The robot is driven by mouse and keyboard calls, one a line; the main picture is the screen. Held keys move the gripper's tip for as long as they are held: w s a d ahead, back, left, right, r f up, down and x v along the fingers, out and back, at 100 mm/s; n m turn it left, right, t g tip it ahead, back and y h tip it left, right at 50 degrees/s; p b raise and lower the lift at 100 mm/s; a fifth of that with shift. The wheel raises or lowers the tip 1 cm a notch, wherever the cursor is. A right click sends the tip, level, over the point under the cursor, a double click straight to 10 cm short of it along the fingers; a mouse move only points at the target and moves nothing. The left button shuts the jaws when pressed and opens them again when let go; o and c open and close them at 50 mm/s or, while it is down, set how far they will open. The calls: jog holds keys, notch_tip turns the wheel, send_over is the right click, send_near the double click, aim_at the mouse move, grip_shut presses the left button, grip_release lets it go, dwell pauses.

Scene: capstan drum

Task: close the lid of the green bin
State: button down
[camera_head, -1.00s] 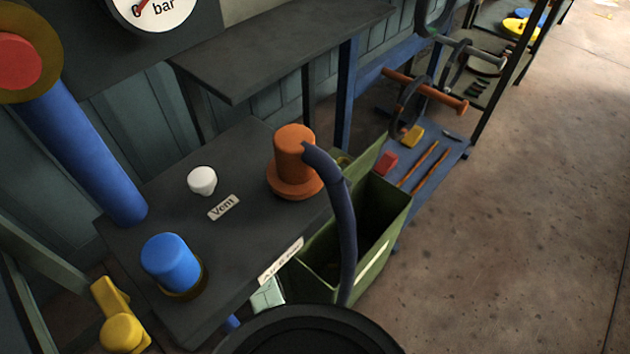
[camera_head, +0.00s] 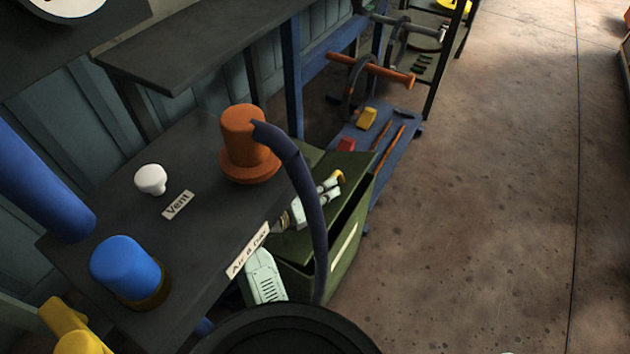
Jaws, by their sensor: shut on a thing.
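The green bin (camera_head: 345,250) stands on the floor beyond the dark bench. Its green lid (camera_head: 352,162) is tilted low over the opening, with a dark gap along the right side. My gripper (camera_head: 334,184), white and grey, lies over the lid behind the dark hose. Its fingers meet a small yellow piece at the lid, and the jaws are shut there. The hose hides part of the gripper, so the exact contact is hard to see.
The dark hose (camera_head: 312,215) curves down from an orange fitting (camera_head: 248,145) on the bench (camera_head: 120,215). A blue knob (camera_head: 127,268) and white knob (camera_head: 150,179) stand on the bench. A blue low shelf (camera_head: 395,150) is behind the bin. The floor at right is clear.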

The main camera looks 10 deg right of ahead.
aim_at(336, 208)
jog(key=shift+s+d+f+m+t+y, duration=0.15)
jog(key=shift+s+d+f+m+y, duration=0.2)
jog(key=shift+f+m, duration=0.25)
jog(key=shift+s+d+f+m+t+y, duration=0.15)
jog(key=shift+s+d+f+m+y, duration=0.2)
jog(key=shift+f, duration=0.3)
jog(key=shift+s+d+f, duration=0.2)
jog(key=shift+f, duration=0.55)
jog(key=shift+s+d+f, duration=0.2)
jog(key=shift+f, duration=0.5)
jog(key=c, duration=1.6)
grip_release()
notch_tip(336, 208, up, 10)
